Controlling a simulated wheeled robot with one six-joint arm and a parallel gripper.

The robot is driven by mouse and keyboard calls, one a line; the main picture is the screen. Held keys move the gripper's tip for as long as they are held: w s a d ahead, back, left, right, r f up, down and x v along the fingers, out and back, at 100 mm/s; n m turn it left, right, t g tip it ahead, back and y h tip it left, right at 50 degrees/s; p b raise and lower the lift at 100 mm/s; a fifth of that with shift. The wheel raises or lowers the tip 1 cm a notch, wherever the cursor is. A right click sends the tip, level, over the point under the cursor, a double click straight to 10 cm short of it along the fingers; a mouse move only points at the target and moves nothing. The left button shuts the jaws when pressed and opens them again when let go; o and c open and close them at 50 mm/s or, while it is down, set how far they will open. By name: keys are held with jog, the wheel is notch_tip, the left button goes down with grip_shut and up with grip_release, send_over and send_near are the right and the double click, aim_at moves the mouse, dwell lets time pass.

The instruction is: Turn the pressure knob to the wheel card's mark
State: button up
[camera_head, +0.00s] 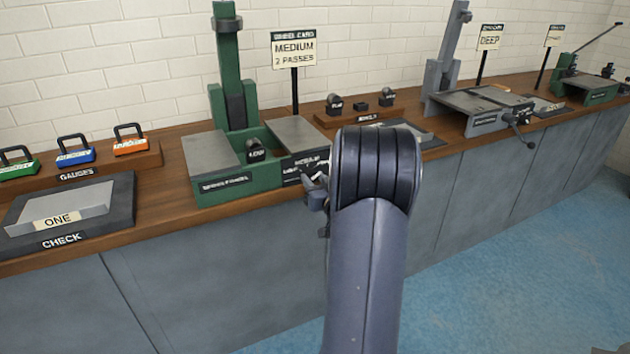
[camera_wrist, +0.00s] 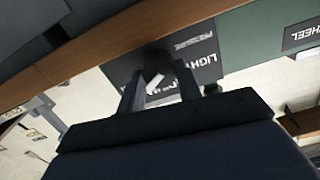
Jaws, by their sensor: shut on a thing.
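The wheel card (camera_head: 293,50) stands on a post behind the green machine and reads "MEDIUM, 2 PASSES". The dark pressure panel (camera_head: 309,166) is on the machine's front right, partly behind my arm. In the wrist view the panel (camera_wrist: 203,45) shows the words "PRESSURE" and "LIGHT". My gripper (camera_wrist: 158,80) is at the panel, its fingers on either side of the dark pressure knob (camera_wrist: 152,70) and shut on it. A white pointer mark shows on the knob between the fingers.
The blue floor (camera_head: 520,260) is clear.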

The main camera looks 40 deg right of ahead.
jog(key=shift+f+n+b, duration=0.1)
jog(key=shift+n+b, duration=0.3)
jog(key=shift+b, duration=0.1)
jog(key=shift+f+n+b, duration=0.15)
jog(key=shift+n+b, duration=0.75)
jog(key=shift+b, duration=0.25)
jog(key=n+b, duration=0.2)
jog(key=shift+n+b, duration=0.4)
jog(key=n+b, duration=0.3)
jog(key=n, duration=0.1)
jog(key=shift+a+b, duration=0.1)
jog(key=shift+b, duration=0.3)
jog(key=shift+n+b, duration=0.8)
jog(key=shift+n, duration=0.4)
jog(key=shift+r, duration=0.2)
jog(key=o, duration=1)
